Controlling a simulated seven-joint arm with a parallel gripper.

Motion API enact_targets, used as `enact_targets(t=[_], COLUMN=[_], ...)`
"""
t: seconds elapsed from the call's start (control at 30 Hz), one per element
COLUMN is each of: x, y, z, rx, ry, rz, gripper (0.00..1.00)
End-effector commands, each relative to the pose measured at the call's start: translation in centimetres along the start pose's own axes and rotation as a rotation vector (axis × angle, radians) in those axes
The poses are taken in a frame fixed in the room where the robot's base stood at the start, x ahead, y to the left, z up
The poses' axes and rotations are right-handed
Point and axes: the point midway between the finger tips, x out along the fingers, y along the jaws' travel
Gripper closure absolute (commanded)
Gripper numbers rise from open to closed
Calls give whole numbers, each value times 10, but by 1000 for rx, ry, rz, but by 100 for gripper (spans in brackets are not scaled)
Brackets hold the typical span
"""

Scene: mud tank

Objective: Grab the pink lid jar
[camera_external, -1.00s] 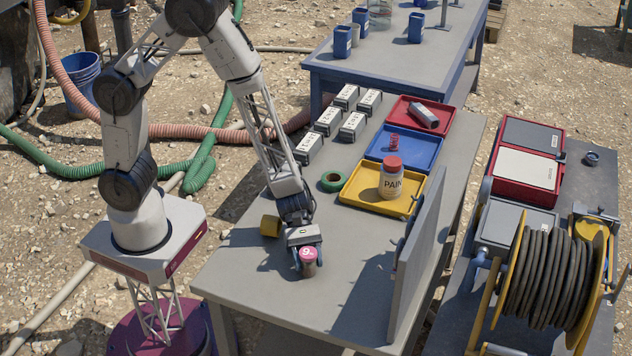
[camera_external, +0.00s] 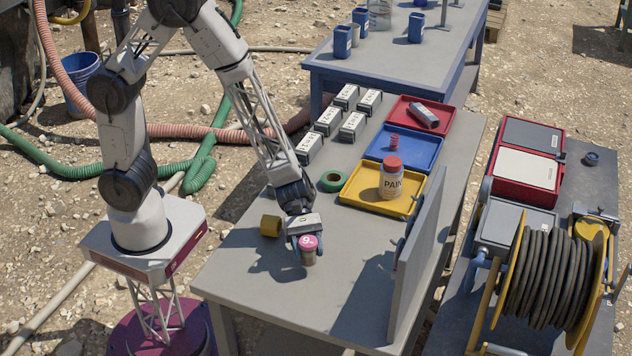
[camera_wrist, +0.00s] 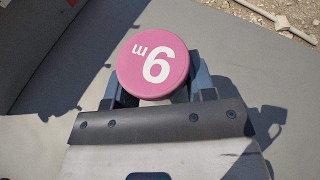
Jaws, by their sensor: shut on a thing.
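The pink lid jar (camera_external: 309,243) is upright, with a round pink lid marked in white and a brownish body below it. My gripper (camera_external: 307,255) is shut on the jar, its fingers on either side just under the lid. In the wrist view the pink lid (camera_wrist: 152,64) is seen from above between the fingers (camera_wrist: 157,90) and hides most of the jar body. The jar is over the near part of the grey table (camera_external: 240,290). A small gap beneath it is hard to judge.
A yellow roll (camera_external: 271,226) lies left of my gripper. An upright grey panel (camera_external: 417,262) stands to the right. The table's front is clear.

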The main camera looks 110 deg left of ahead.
Motion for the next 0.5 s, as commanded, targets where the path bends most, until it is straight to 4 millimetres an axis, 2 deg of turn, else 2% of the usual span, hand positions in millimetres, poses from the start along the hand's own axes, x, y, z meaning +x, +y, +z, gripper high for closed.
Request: enact_targets(t=[0.2,0.5], x=[-12,-21], y=[0,0], z=[28,51], rx=[4,2], ry=[-1,0], rz=[1,1], gripper=[77,77])
